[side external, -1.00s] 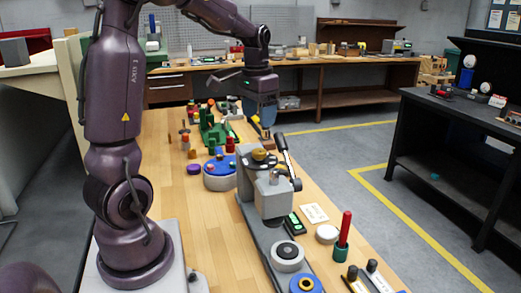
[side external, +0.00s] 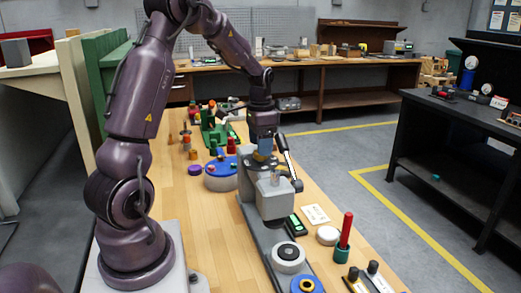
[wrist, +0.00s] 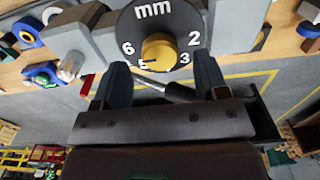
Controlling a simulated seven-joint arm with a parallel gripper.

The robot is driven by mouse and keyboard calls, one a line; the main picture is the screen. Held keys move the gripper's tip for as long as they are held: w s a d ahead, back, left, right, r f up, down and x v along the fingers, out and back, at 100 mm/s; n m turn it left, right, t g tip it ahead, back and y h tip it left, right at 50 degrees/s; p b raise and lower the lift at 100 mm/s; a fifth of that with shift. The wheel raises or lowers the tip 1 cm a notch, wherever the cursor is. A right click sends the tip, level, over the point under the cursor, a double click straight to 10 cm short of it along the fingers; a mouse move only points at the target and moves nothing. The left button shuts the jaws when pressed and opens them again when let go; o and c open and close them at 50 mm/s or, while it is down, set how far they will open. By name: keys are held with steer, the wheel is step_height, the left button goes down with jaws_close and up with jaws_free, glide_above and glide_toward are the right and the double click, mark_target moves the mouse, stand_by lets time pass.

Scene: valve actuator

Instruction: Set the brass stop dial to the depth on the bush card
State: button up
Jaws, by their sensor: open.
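The brass stop dial (wrist: 160,48) is a round knob on a black scale plate (wrist: 182,15) marked "mm", with 6, 2 and 3 readable. A dark mark on the knob points toward a partly hidden figure that looks like 5. My gripper (wrist: 161,68) is open, its two fingers on either side of the knob's near edge; contact cannot be told. In the side view my gripper (side external: 264,153) is over the top of the grey press-like fixture (side external: 272,198) and hides the knob. The likely bush card (side external: 315,214) lies right of the fixture, its writing too small to read.
A black-handled lever (side external: 286,158) rises close to my gripper on the fixture's right. A blue-topped round stand (side external: 221,172) is to the left. A red-handled tool (side external: 345,232) stands upright in front right.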

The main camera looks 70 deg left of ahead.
steer(key=shift+f, duration=1.15)
steer(key=c, duration=0.9)
steer(key=n, duration=0.4)
steer(key=shift+n, duration=0.3)
steer(key=shift+r+n, duration=0.1)
steer(key=shift+n, duration=1.9)
